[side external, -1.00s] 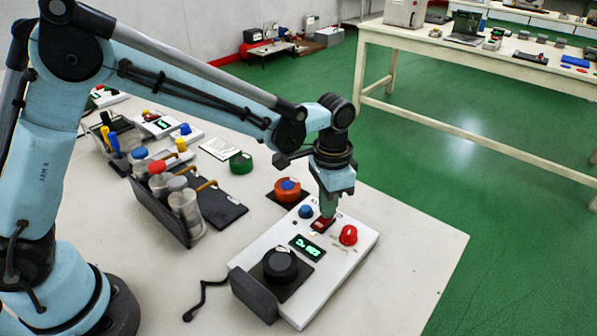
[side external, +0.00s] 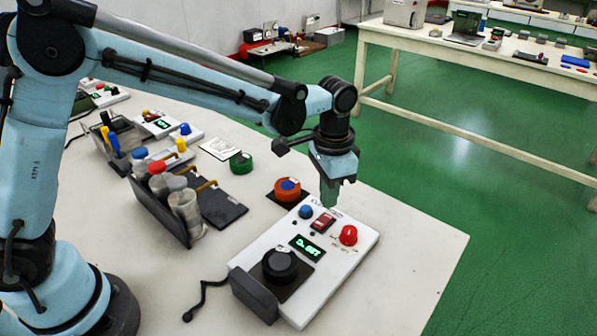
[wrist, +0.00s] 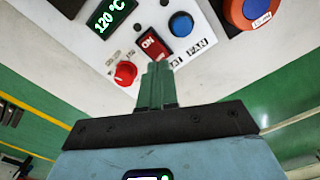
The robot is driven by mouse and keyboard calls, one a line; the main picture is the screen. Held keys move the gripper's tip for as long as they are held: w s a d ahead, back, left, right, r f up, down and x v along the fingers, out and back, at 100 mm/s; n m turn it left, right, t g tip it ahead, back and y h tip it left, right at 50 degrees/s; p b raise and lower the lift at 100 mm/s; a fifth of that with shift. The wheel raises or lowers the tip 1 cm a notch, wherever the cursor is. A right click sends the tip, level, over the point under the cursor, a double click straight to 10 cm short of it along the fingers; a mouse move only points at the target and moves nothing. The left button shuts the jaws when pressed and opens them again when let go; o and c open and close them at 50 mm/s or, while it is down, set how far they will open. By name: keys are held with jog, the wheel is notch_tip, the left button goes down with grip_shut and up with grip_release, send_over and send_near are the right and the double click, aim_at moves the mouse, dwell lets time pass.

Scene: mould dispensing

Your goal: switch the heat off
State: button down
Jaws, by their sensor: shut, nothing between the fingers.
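The white heater unit (side external: 330,275) lies on the pale table. Its red rocker switch (side external: 323,222) is uncovered, and in the wrist view the switch (wrist: 153,45) shows "ON" on one half. I cannot tell which half is pressed down. The label beside it is partly hidden by my fingers, ending in "AT". My gripper (side external: 329,202) is shut and empty, its tips just above and behind the switch, apart from it. In the wrist view its fingertips (wrist: 158,68) end at the switch's near edge. The green display (wrist: 109,15) reads 120 °C.
A red knob (side external: 348,235) and a blue button (side external: 306,211) flank the switch. A black dial (side external: 281,264) is at the near end. An orange-and-blue button (side external: 287,190) stands behind the unit. A rack of bottles (side external: 165,205) stands left. Bare table lies right.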

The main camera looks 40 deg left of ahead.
aim_at(326, 216)
jog(key=shift+r, duration=1.85)
jog(key=s+a+r+n+t, duration=0.1)
jog(key=s+a+n+t, duration=0.2)
jog(key=s+a, duration=0.3)
jog(key=s+a+r+n+t, duration=0.2)
jog(key=s+a+n+t, duration=0.1)
jog(key=s+a, duration=0.4)
jog(key=shift+s+a+r+t, duration=0.25)
jog(key=shift+a+t, duration=0.35)
jog(key=shift+a, duration=0.5)
